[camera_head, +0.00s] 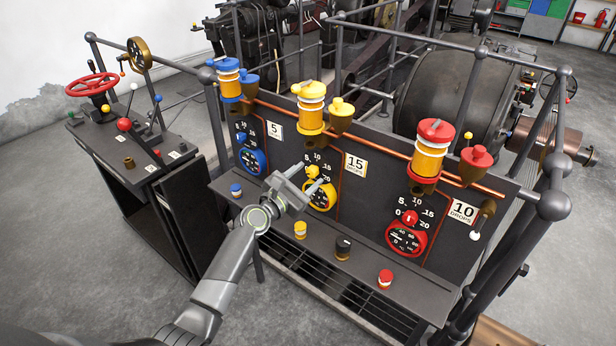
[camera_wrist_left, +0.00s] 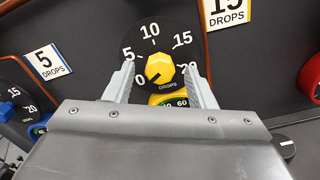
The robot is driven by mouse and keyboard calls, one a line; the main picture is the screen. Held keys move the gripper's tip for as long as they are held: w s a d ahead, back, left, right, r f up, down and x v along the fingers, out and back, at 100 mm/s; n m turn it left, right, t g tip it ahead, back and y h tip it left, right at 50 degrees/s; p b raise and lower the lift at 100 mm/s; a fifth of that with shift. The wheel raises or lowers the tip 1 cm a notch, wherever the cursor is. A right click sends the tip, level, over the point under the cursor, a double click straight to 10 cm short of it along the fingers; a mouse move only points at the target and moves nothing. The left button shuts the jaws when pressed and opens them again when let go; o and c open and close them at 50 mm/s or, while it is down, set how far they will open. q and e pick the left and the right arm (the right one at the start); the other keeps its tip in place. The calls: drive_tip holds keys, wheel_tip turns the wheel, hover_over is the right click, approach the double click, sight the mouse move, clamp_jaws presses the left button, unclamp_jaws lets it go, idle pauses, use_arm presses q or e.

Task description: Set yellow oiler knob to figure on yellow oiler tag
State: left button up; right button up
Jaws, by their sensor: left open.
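The yellow oiler knob (camera_wrist_left: 159,69) sits on a black dial marked 0, 5, 10, 15 and 20 in the left wrist view. Its dark pointer mark is turned to the lower left, near 0. In the head view the knob (camera_head: 313,172) is partly behind my left gripper (camera_head: 308,178). That gripper is open, and in the left wrist view its fingers (camera_wrist_left: 160,68) stand on either side of the knob; contact cannot be told. The yellow oiler tag (camera_head: 355,165) reads 15 DROPS; its top is cut off in the left wrist view (camera_wrist_left: 226,14). My right gripper is not in view.
A blue oiler (camera_head: 229,80) with a 5 tag stands left, and a red oiler (camera_head: 431,150) with a 10 tag right. A yellow gauge (camera_head: 321,196) sits just below the knob. Several buttons line the ledge below. A copper pipe (camera_head: 375,147) crosses the panel top.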

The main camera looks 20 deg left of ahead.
use_arm(q)
drive_tip(key=shift+w+d, duration=0.2)
drive_tip(key=shift+w, duration=0.35)
drive_tip(key=c, duration=1)
drive_tip(key=shift+o, duration=0.2)
